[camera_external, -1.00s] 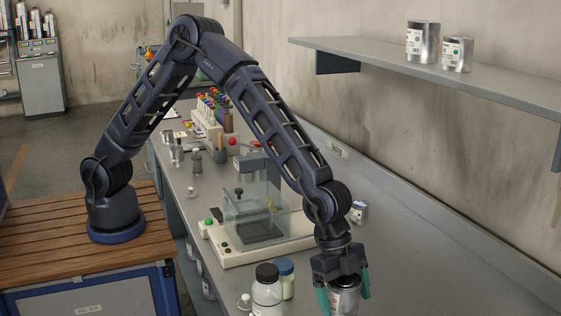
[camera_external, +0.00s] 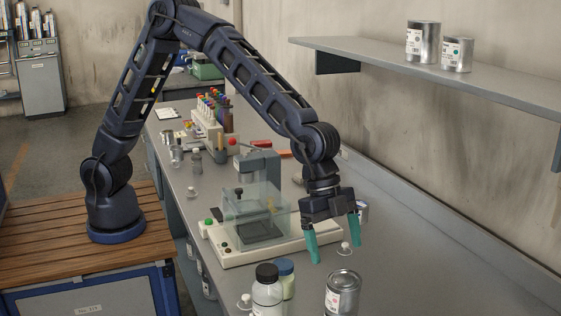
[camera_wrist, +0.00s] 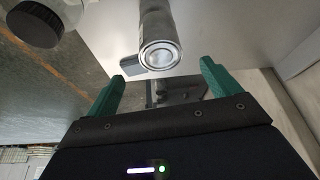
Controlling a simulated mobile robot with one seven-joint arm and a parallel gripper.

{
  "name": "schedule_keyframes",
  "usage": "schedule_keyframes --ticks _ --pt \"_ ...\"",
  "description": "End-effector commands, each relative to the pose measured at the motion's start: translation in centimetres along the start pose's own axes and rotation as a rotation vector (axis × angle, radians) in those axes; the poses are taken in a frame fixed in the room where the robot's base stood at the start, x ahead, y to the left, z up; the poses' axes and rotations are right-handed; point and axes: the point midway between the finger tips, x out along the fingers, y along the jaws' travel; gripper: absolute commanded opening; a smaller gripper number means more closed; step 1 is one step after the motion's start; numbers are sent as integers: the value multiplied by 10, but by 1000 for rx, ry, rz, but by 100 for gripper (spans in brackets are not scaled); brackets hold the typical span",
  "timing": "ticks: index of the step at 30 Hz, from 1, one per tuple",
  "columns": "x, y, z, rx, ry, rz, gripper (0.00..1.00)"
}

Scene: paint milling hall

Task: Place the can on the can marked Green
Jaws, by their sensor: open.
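A silver metal can (camera_external: 342,293) with a pale label stands upright on the bench at the bottom edge of the external view, its lower part cut off. My gripper (camera_external: 336,251) is open and empty, above and behind this can and apart from it. In the wrist view a silver can (camera_wrist: 161,54) shows lid-first beyond and between my open fingers (camera_wrist: 163,72). A small can with a green dot (camera_external: 457,55) stands on the wall shelf. I cannot tell whether another can is under the front can.
A larger can (camera_external: 422,42) stands beside the green-dot can on the shelf (camera_external: 500,84). A can (camera_external: 362,209) is partly hidden behind my gripper. A balance with a clear case (camera_external: 255,215), a black-capped jar (camera_external: 267,290) and a blue-capped jar (camera_external: 286,277) stand left. The bench is clear to the right.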

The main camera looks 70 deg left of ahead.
Motion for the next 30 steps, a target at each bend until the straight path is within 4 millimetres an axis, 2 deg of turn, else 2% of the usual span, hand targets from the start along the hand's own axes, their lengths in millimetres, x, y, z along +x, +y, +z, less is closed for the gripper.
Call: schedule_keyframes --ticks 4,8,12,18,25,30 --pt "-8 -5 5 -11 -2 -10 89" --pt "-38 -23 27 -53 -13 -46 89" --pt "-88 -49 69 -135 -32 -106 89" --pt "-159 -74 136 -268 -57 -189 89" --pt "-232 -85 219 -434 -77 -278 89" --pt "-280 -79 281 -562 -84 -337 89"
